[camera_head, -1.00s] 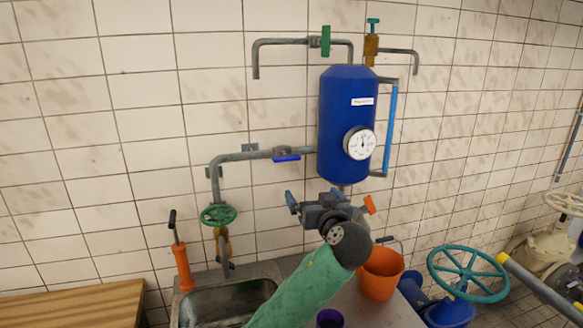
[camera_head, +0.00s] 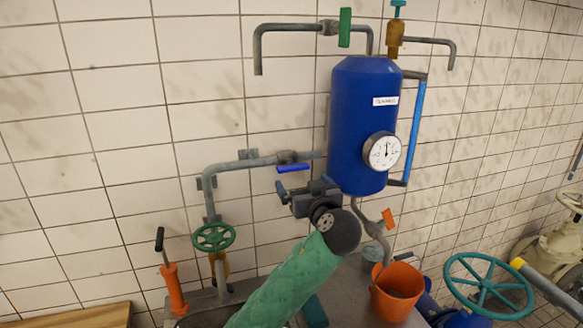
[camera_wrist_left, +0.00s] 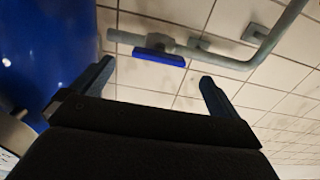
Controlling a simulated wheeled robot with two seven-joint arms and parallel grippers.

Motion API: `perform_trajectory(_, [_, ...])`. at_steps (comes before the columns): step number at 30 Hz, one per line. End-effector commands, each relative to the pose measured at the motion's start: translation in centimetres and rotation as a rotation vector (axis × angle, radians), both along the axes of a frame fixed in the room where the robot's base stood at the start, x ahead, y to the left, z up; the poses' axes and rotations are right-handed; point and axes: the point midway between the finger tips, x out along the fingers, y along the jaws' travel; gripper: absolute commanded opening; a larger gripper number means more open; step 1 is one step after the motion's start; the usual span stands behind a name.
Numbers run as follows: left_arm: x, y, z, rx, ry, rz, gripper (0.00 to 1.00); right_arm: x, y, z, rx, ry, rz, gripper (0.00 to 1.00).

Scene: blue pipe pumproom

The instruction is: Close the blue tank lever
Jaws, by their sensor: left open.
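The blue tank (camera_head: 362,125) hangs on the tiled wall, with a round white gauge and a label on its front. The blue lever (camera_head: 293,168) sits on the grey pipe left of the tank and lies roughly along the pipe. My left gripper (camera_head: 301,187) is open just below and in front of the lever in the head view. In the left wrist view the lever (camera_wrist_left: 159,60) shows beyond the gap between the open fingers (camera_wrist_left: 157,74), with nothing held. Contact with the lever is not visible. My right gripper is not in view.
A green handle (camera_head: 345,27) is on the upper pipe. An orange handle (camera_head: 388,217) is below the tank. A green handwheel (camera_head: 214,237), an orange bucket (camera_head: 397,292) and a teal wheel (camera_head: 488,286) stand lower. The wall left of the pipe is clear.

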Motion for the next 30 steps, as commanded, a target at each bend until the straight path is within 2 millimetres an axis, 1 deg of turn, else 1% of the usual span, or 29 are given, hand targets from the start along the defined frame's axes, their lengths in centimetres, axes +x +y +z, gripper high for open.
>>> perform_trajectory(1, [0.3, 0.1, 0.3, 0.002, 0.000, 0.001, 1.00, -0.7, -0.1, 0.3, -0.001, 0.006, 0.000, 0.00])
perform_trajectory(7, [2.4, 0.9, 0.5, 0.004, 0.000, 0.002, 1.00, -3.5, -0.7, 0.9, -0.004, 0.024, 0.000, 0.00])
perform_trajectory(8, [2.9, 1.0, 0.6, 0.004, 0.000, 0.002, 1.00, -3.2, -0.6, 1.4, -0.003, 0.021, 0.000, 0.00])
perform_trajectory(12, [4.7, 1.7, 0.5, 0.004, 0.000, 0.003, 1.00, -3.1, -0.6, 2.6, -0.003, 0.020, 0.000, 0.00])
perform_trajectory(18, [6.4, 2.1, 0.2, 0.002, 0.000, 0.001, 1.00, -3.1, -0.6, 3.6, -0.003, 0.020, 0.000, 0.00])
perform_trajectory(22, [6.9, 2.3, 0.0, 0.002, 0.001, 0.001, 1.00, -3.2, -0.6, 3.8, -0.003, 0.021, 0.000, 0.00])
perform_trajectory(30, [7.1, 2.3, 0.0, 0.001, 0.000, 0.001, 1.00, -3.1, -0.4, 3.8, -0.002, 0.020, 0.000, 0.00])
